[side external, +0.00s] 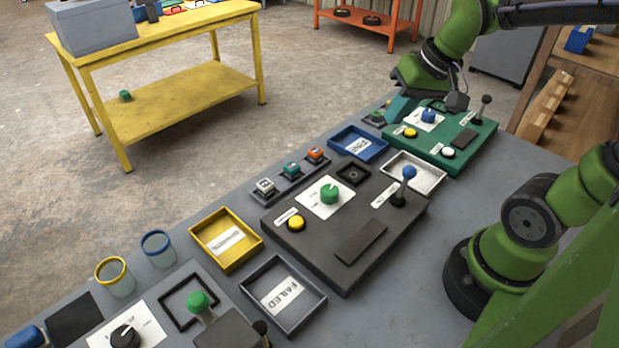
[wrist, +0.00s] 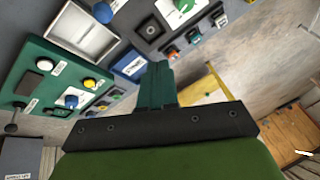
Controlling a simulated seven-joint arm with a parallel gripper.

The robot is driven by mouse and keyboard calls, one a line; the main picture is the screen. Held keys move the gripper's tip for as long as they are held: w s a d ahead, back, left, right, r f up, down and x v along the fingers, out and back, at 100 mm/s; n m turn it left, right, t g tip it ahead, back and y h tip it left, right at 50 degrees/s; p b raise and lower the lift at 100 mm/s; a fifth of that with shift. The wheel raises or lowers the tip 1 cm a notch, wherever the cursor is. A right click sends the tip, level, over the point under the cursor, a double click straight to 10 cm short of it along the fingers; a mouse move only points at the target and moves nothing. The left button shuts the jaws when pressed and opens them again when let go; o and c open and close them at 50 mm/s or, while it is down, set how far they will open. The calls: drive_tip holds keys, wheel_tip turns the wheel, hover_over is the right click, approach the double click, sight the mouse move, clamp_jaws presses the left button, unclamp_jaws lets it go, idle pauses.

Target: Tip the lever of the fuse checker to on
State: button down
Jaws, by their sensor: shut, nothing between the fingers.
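Three control panels with levers stand on the grey bench, and I cannot read which one is the fuse checker. The green panel (side external: 470,131) has a black-knobbed lever (side external: 484,106) at its right corner; this lever also shows at the left of the wrist view (wrist: 11,128). The dark panel (side external: 290,245) in the middle has a blue-ball lever (side external: 408,174). A green-ball lever (side external: 199,302) stands on the nearest panel. My gripper (side external: 400,110) is shut and empty above the far left end of the green panel, apart from all levers. Its closed teal fingers show in the wrist view (wrist: 158,70).
Low trays stand between the panels: blue (side external: 378,151), white (side external: 437,184), yellow (side external: 253,259) and a dark one marked FAILED (side external: 318,295). Several small blocks (side external: 291,170) sit along the back edge. A yellow table (side external: 190,87) stands apart beyond open floor.

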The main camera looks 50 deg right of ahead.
sight(405, 182)
drive_tip(key=w+d+f+n+g+y, duration=0.1)
drive_tip(key=d+f+n+g, duration=0.2)
drive_tip(key=d+n, duration=0.3)
drive_tip(key=w+d+f+n+g+y, duration=0.1)
drive_tip(key=w+d+f+n+g, duration=0.2)
drive_tip(key=d, duration=0.5)
drive_tip(key=s+a+f+n+g+y, duration=0.1)
drive_tip(key=s+a+f+n, duration=0.3)
drive_tip(key=s+a+f, duration=0.1)
drive_tip(key=shift+s+a+f, duration=0.3)
drive_tip(key=shift+a+f, duration=0.35)
drive_tip(key=shift+a, duration=0.7)
